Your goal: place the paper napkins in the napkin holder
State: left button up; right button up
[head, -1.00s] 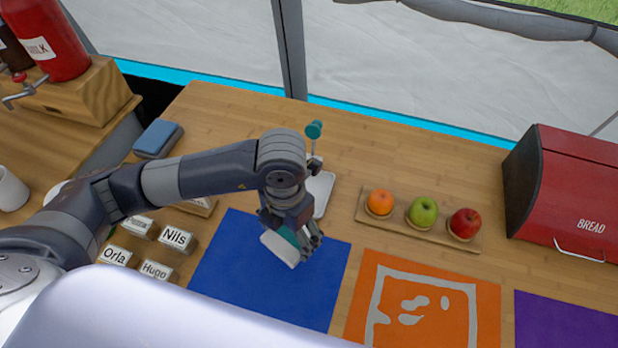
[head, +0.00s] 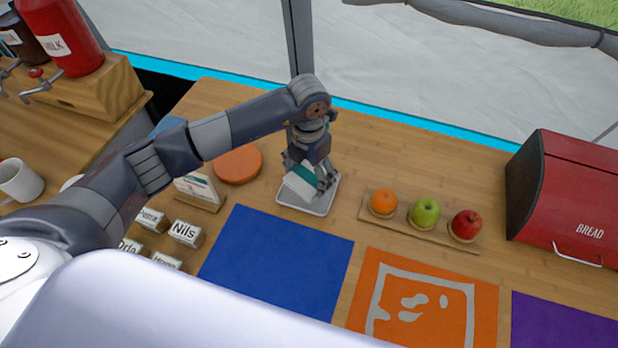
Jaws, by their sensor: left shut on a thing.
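The paper napkins (head: 299,187) are a white stack with a teal band, tilted in the fingers of my left gripper (head: 314,180). The gripper is shut on them, over the napkin holder. The napkin holder is a pale, shallow square tray (head: 318,208) on the wooden counter, behind the blue mat. Its back part is hidden by my gripper and wrist. I cannot tell whether the napkins touch the tray. My right gripper is not in view.
A wooden board (head: 445,237) with an orange, a green apple and a red apple is right of the holder. A round orange-brown disc (head: 238,164) and name blocks (head: 187,233) lie left. The blue mat (head: 275,262) is bare. A red bread box (head: 567,195) stands far right.

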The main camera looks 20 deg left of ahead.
aim_at(309, 174)
pick_arm(q)
jog(key=shift+w+f, duration=0.25)
notch_tip(309, 174, down, 2)
jog(key=shift+f+p, duration=0.25)
jog(key=shift+p, duration=0.15)
jog(key=shift+a+f, duration=0.1)
jog(key=shift+f, duration=0.15)
jog(key=shift+f, duration=0.2)
jog(key=o, duration=1.1)
jog(key=shift+o, duration=0.2)
